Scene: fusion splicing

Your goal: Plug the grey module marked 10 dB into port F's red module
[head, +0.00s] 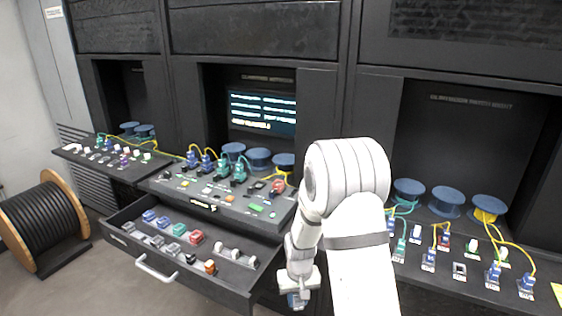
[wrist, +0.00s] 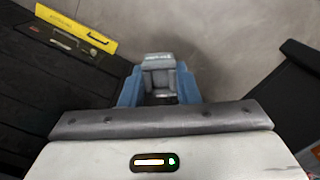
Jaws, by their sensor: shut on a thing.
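My gripper (head: 298,298) is low in the head view, in front of the consoles and to the right of the open drawer. In the wrist view its blue fingers (wrist: 158,90) are shut on a grey module (wrist: 158,72). The module has a small pale label at its far end, too small to read. A red module (head: 279,185) is at the right of the middle console. Another red piece (head: 447,243) shows on the right console. The port letters are too small to read, so I cannot tell which is port F.
The open drawer (head: 128,252) holds several coloured modules and has a pale handle. Blue spools (head: 446,195) and cables stand on the right console. A cable drum (head: 45,225) is on the floor at left. The wrist view shows a yellow strip (wrist: 75,28) and bare floor beyond the module.

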